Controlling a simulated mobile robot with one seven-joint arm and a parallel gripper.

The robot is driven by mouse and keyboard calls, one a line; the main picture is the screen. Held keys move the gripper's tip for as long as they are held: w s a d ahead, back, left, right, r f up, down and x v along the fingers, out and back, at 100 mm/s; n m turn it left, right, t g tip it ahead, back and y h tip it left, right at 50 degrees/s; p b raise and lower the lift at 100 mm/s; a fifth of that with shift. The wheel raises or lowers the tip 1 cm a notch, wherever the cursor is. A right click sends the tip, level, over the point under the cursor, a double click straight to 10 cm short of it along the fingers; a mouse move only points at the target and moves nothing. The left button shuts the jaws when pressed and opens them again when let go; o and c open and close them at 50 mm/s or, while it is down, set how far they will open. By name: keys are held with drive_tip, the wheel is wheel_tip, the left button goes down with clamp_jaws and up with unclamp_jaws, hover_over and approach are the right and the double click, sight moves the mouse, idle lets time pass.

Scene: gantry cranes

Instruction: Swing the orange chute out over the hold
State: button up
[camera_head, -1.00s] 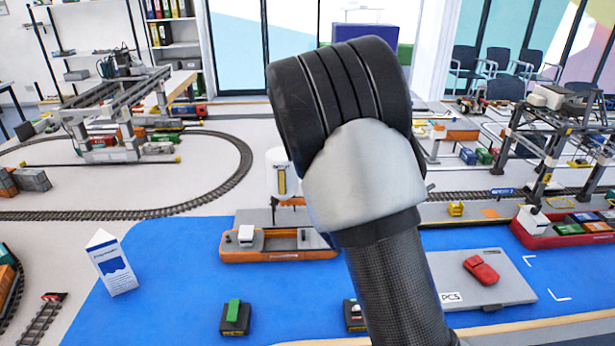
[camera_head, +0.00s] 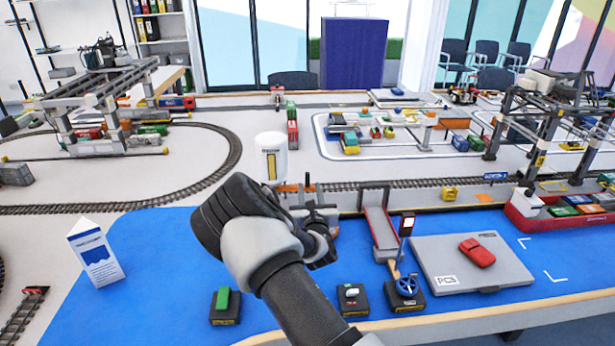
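The white silo (camera_head: 271,146) stands on the quay behind my arm. A small orange piece (camera_head: 290,188) shows at its foot, just above my arm, and looks like part of the chute; the rest is hidden. My dark gripper (camera_head: 318,212) is at the quay edge, right of the silo's foot and close to the orange piece. I cannot tell whether it touches it. Its fingers are small and partly overlapped by my wrist, so their opening is unclear.
A red-bedded ramp (camera_head: 380,228) and a post with a red-framed sign (camera_head: 406,226) stand right of my gripper.

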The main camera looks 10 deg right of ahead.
sight(307, 175)
drive_tip(key=w, duration=0.5)
drive_tip(key=w+b, duration=0.1)
drive_tip(key=w, duration=0.3)
drive_tip(key=shift+w+d, duration=0.2)
drive_tip(key=shift+w, duration=0.2)
drive_tip(key=shift+c, duration=0.4)
clamp_jaws()
